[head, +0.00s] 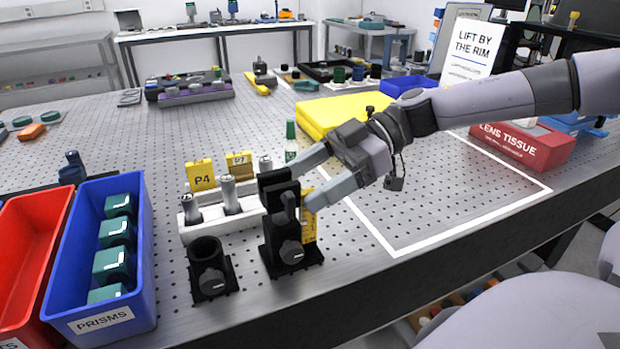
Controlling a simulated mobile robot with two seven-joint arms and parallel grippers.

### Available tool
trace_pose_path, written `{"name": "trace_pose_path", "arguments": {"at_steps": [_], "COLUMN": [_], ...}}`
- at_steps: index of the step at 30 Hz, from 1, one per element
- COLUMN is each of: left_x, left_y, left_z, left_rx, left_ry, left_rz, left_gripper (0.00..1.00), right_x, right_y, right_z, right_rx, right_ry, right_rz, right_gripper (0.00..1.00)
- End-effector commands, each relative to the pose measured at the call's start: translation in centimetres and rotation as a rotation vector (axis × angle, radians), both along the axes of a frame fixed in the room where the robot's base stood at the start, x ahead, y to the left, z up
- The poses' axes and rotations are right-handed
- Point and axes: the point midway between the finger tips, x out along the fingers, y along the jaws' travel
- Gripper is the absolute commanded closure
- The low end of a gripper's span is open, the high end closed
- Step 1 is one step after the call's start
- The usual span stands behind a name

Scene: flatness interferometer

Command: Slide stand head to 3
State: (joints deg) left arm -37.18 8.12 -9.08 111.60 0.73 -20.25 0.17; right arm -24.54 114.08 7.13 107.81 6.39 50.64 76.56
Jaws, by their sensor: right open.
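The black stand (291,252) is near the table's front edge, with a round knob low on its front. A yellow scale strip (309,222) runs up its right side; its numbers are too small to read. Its dark head (279,187) is at the top, partly crowded by my fingers. My right gripper (303,184) comes in from the right, open. One fingertip is just behind the head and the other is at its right, by the top of the scale; I cannot tell whether they touch. My left gripper is out of view.
A black round holder (209,270) and a white rack (222,217) with metal cylinders stand left of the stand. The blue prisms bin (143,265) is further left. A yellow case (330,110) lies behind my gripper. The white-outlined area (440,200) to the right is clear.

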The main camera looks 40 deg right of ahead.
Motion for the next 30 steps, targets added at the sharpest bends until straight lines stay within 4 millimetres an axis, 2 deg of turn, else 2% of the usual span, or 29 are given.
{"name": "trace_pose_path", "arguments": {"at_steps": [16,30], "left_x": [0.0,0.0], "left_y": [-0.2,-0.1], "left_z": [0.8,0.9], "left_rx": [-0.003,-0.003], "left_ry": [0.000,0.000], "left_rz": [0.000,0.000], "left_gripper": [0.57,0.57], "right_x": [-1.2,-1.4], "right_y": [-5.3,-6.1], "right_z": [2.4,2.6], "right_rx": [0.000,0.000], "right_ry": [-0.003,0.000], "right_rz": [-0.003,-0.001], "right_gripper": [0.23,0.23]}}
